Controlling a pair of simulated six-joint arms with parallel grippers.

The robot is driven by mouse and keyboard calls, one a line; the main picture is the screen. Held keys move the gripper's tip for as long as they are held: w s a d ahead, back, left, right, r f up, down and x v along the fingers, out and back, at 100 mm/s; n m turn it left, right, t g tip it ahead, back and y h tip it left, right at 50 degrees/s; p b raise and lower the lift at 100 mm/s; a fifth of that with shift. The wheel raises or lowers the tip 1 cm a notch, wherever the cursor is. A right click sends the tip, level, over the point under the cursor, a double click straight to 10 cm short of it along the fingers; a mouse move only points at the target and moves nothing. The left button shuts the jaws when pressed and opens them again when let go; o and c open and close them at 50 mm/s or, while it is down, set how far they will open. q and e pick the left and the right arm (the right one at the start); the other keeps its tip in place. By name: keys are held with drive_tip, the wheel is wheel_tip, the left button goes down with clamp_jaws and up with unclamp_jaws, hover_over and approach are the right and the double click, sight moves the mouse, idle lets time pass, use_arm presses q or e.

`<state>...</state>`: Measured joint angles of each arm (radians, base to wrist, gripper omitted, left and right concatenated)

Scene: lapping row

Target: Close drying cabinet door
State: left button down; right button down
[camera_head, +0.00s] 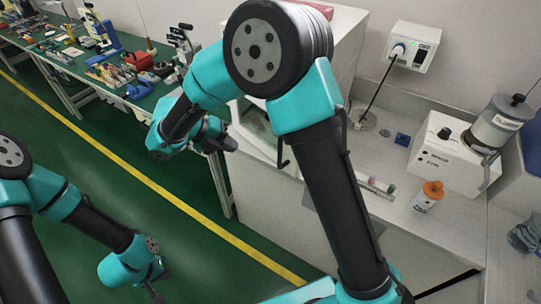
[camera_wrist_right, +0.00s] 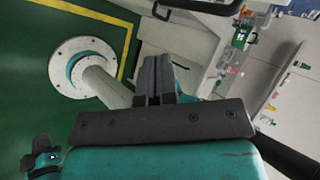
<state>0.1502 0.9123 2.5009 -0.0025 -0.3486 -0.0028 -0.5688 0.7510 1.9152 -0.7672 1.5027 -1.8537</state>
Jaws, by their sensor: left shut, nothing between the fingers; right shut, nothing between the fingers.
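The drying cabinet (camera_head: 343,50) is a white box on the counter, largely hidden behind my right arm. A pale panel edge with a dark handle (camera_head: 283,150) shows below my right arm, in front of the cabinet; it looks like the door standing open, but how far I cannot tell. My right gripper (camera_head: 228,143) is shut and empty, left of that handle and apparently apart from it. In the right wrist view its closed fingers (camera_wrist_right: 154,75) point toward a pale panel, with a dark bar (camera_wrist_right: 200,8) at the top. My left gripper (camera_head: 156,292) is shut and empty, low over the green floor.
A white device with an orange-capped bottle (camera_head: 428,196) stands on the right counter (camera_head: 400,225). A wall socket box (camera_head: 412,46) has a hanging cable. A cluttered green bench (camera_head: 70,60) stands at the back left. The floor beyond the yellow line (camera_head: 140,178) is clear.

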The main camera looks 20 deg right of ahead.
drive_tip(key=shift+f, duration=0.1)
drive_tip(key=d+r+x, duration=0.2)
drive_tip(key=x, duration=1)
drive_tip(key=shift+s+d+f, duration=0.25)
drive_tip(key=w+d+n+t, duration=0.1)
drive_tip(key=w+d, duration=0.2)
drive_tip(key=d, duration=0.5)
drive_tip(key=shift+d, duration=0.3)
drive_tip(key=shift+r, duration=0.1)
idle(0.3)
